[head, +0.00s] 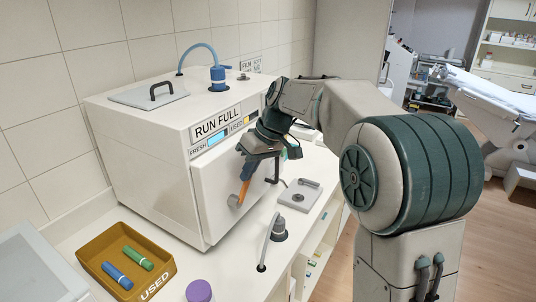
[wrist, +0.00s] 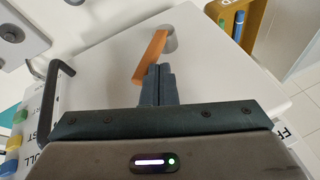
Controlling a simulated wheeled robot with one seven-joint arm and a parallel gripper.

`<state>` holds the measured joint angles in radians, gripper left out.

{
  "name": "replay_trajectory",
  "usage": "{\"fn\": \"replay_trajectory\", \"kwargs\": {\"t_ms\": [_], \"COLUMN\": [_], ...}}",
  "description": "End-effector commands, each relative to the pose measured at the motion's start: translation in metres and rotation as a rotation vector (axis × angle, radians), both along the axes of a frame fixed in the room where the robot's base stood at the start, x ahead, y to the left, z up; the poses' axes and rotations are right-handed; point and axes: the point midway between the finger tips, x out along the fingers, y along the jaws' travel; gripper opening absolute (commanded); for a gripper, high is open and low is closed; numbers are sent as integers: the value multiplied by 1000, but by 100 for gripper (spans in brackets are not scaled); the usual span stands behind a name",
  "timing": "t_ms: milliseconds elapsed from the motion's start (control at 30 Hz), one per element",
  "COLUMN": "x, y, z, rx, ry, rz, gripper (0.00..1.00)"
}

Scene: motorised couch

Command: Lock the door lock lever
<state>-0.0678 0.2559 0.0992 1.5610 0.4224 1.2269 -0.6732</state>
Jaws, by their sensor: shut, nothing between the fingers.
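The door lock lever (head: 243,191) is an orange bar on a round grey hub (head: 234,201), on the white front door of the box marked "RUN FULL". In the head view it points up and slightly right from the hub. In the wrist view the lever (wrist: 151,57) slants down and left from the hub (wrist: 171,40). My gripper (head: 249,172) is at the lever's free end; its dark fingers (wrist: 158,71) are shut with nothing between them. They are close beside the lever's end; I cannot tell whether they touch it. My gripper partly hides the door.
A black door handle (wrist: 48,105) stands out left of my gripper in the wrist view. A yellow-brown "USED" tray (head: 92,245) with blue and green cylinders is at front left. A purple-capped container (head: 199,291) and a grey fixture with a lever (head: 279,229) stand on the counter.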

Motion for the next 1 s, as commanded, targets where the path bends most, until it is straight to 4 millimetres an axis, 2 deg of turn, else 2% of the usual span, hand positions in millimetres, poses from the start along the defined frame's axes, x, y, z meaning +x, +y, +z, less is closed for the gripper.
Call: {"fn": "replay_trajectory", "kwargs": {"t_ms": [167,500,633,1000], "x": [10,27,31,27], "y": [3,-10,-12,-10], "z": [-3,-24,-30,-32], "rx": [95,265,263,261], "ry": [146,396,394,392], "rz": [18,18,19,20], "gripper": [0,0,0,0]}}
